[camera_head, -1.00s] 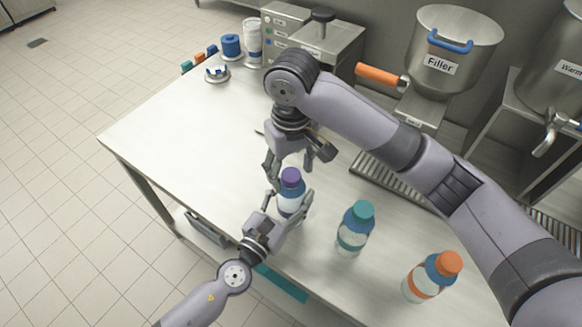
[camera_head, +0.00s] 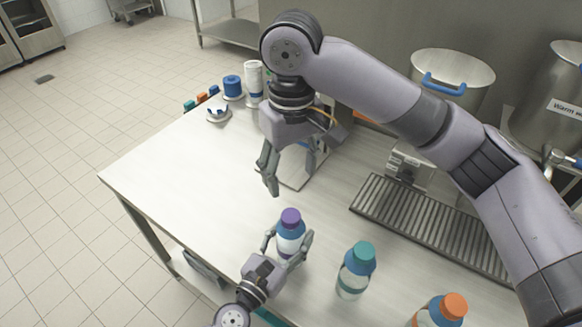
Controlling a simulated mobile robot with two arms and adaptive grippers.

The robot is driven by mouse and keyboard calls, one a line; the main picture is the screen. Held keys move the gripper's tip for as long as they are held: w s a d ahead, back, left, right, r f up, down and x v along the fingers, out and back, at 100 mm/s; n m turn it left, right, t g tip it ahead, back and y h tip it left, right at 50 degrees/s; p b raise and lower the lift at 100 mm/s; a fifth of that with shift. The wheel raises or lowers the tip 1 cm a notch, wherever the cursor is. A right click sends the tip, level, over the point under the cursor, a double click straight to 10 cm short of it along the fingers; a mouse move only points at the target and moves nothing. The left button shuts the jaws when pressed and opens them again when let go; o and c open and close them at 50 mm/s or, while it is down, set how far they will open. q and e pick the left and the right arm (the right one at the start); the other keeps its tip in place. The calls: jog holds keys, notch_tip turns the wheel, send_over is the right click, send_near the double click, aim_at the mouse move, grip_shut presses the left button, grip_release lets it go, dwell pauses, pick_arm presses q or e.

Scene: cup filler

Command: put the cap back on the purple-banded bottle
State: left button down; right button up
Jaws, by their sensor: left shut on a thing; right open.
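The purple-banded bottle (camera_head: 290,241) stands upright on the table at the front centre. A purple cap (camera_head: 290,217) sits on top of its blue neck; I cannot tell how tight it is. My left gripper (camera_head: 288,250) is shut around the bottle's body from the front and hides its lower part and band. My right gripper (camera_head: 290,180) is open and empty, above and behind the bottle, its fingers pointing down and apart from the cap.
A teal-capped bottle (camera_head: 356,270) stands close to the right of the held one. An orange-capped bottle (camera_head: 440,312) is cut off at the bottom edge. A metal drip grate (camera_head: 430,225) lies behind them. The table's left part (camera_head: 180,175) is clear.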

pick_arm(q)
jog(key=c, duration=0.5)
grip_release()
jog(key=v, duration=1.2)
jog(key=shift+s+f, duration=0.1)
